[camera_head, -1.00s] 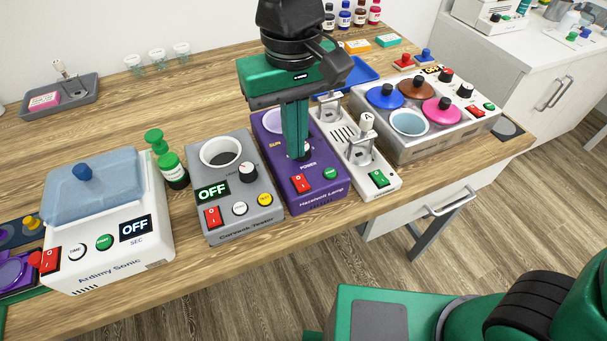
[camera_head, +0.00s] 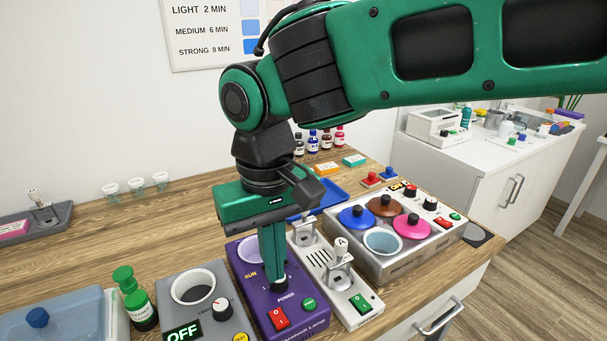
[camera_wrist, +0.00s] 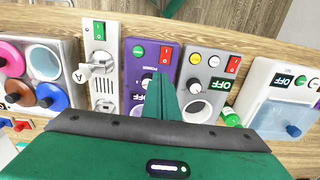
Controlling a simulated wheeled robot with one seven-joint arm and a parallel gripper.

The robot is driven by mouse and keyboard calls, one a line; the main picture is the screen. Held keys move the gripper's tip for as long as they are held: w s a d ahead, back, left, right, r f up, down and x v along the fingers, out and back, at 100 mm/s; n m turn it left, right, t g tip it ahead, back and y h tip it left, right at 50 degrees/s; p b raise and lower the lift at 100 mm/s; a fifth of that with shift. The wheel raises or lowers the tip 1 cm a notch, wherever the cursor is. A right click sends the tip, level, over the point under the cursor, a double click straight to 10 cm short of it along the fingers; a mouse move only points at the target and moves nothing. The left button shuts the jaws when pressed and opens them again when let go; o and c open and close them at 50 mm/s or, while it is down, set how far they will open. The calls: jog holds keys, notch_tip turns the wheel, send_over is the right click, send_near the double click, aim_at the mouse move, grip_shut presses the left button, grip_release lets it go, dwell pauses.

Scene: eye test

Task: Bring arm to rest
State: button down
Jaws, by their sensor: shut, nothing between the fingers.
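In the wrist view the closed fingers (camera_wrist: 160,82) lie over the lamp (camera_wrist: 138,70), close to the grey tester (camera_wrist: 205,72). My green arm reaches in from the upper right in the head view.
A grey tester (camera_head: 222,299) with a white-rimmed cup stands left of the lamp, a green bottle (camera_head: 137,300) beyond it. A white device (camera_head: 358,309) and a bath with coloured lids (camera_head: 396,258) stand right. Bare wood (camera_head: 120,238) lies behind at left.

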jog(key=w+d+f+m, duration=0.1)
jog(key=w+d+m, duration=0.2)
jog(key=d, duration=1.1)
jog(key=w+d+f+m, duration=0.1)
jog(key=w+d+m, duration=0.25)
jog(key=d, duration=0.95)
jog(key=s+d+f+m, duration=0.3)
jog(key=s+d, duration=0.4)
jog(key=d, duration=0.3)
jog(key=s+d+f+m, duration=0.3)
jog(key=s+d, duration=0.4)
jog(key=d, duration=0.2)
jog(key=shift+d, duration=0.35)
